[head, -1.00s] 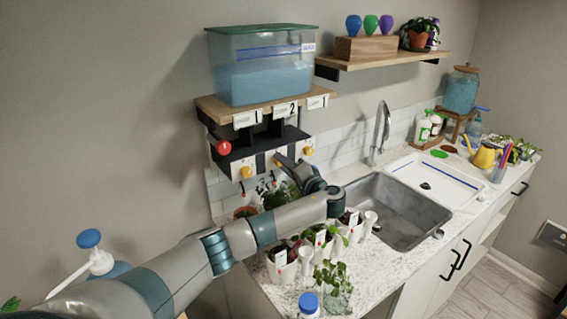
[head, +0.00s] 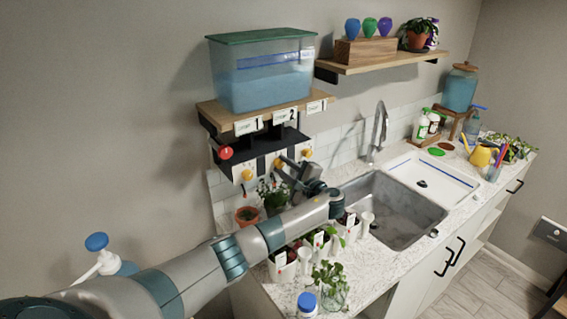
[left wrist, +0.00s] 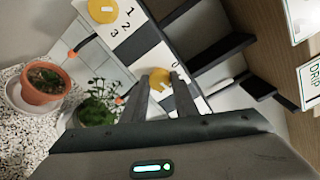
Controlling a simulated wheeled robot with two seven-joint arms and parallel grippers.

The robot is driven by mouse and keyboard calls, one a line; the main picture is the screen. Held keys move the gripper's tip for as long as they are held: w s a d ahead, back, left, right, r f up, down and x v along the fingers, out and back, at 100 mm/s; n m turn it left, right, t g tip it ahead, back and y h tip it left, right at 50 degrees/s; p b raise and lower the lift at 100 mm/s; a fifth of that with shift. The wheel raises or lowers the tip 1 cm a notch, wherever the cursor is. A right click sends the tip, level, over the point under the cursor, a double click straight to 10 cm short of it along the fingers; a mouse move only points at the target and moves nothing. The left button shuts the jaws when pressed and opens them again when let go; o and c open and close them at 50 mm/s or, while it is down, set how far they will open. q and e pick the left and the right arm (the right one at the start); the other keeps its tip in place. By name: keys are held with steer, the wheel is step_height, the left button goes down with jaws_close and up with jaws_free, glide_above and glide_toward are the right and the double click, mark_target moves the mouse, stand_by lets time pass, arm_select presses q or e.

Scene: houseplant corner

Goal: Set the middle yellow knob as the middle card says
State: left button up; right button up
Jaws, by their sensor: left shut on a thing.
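Three yellow knobs sit in a row on the dial panel under the wall shelf. The middle yellow knob (left wrist: 161,80) is between the fingertips of my left gripper (left wrist: 159,91), which is shut on it. In the head view my left gripper (head: 284,166) reaches the panel from the front and partly covers it. The middle card (head: 285,116) on the shelf edge reads 2. The left yellow knob (head: 246,174) and right yellow knob (head: 306,153) are clear of the gripper. The middle dial's numbers are mostly hidden by my fingers. My right gripper is not in view.
A water tank (head: 262,75) stands on the shelf above. A red knob (head: 225,153) is at the shelf's left end. Potted plants (head: 282,265) and a blue-capped bottle (head: 307,303) crowd the counter below the arm. The sink (head: 395,208) lies to the right.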

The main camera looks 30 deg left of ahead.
arm_select(q)
steer(key=shift+m+p, duration=0.3)
steer(key=shift+m, duration=0.3)
steer(key=shift+f, duration=0.1)
steer(key=o, duration=1.1)
steer(key=shift+c, duration=0.2)
steer(key=shift+d, duration=0.2)
steer(key=b+v, duration=0.6)
steer(key=v, duration=1.1)
steer(key=shift+d, duration=0.15)
